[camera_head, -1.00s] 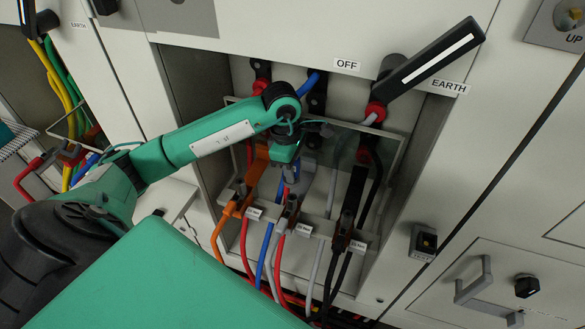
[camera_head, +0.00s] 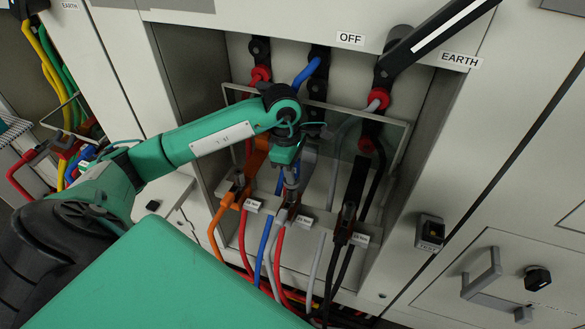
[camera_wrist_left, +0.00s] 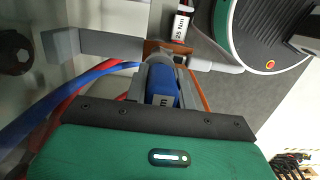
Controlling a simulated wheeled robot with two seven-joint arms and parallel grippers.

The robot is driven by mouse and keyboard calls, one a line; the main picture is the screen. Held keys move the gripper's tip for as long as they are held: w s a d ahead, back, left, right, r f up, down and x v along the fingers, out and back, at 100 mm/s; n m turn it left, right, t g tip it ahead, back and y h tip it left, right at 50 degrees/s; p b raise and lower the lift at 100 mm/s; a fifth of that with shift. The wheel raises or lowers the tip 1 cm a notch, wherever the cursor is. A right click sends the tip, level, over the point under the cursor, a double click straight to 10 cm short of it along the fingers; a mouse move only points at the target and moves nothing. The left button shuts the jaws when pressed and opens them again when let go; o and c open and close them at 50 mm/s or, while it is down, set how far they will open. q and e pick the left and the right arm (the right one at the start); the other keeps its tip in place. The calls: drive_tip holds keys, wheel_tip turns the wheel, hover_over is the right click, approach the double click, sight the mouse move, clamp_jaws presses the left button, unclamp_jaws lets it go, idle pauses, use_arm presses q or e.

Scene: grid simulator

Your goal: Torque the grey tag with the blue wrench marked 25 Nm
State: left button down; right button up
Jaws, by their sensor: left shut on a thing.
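My left gripper (camera_head: 291,178) reaches into the open cabinet bay, just above the middle cable connector. In the left wrist view its jaws are shut on the blue wrench (camera_wrist_left: 162,86), whose white label shows only in part. A grey rounded part sits at the wrench's far end; contact with the connector cannot be made out. The grey tag (camera_head: 290,213) is the middle connector, on the grey cable, with a small white label beside it. In the left wrist view a white "25 Nm" label (camera_wrist_left: 181,28) shows beyond the wrench. My right gripper is out of view.
An orange connector (camera_head: 232,198) stands left and a black connector (camera_head: 345,222) right of the grey one. A clear panel (camera_head: 380,150) stands behind. The black EARTH lever (camera_head: 435,42) juts out above right. Red, blue, grey and black cables hang below.

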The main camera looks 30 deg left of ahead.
use_arm(q)
drive_tip(key=shift+f, duration=0.3)
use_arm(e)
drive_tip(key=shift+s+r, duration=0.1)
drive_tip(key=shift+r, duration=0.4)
use_arm(q)
drive_tip(key=shift+b, duration=0.5)
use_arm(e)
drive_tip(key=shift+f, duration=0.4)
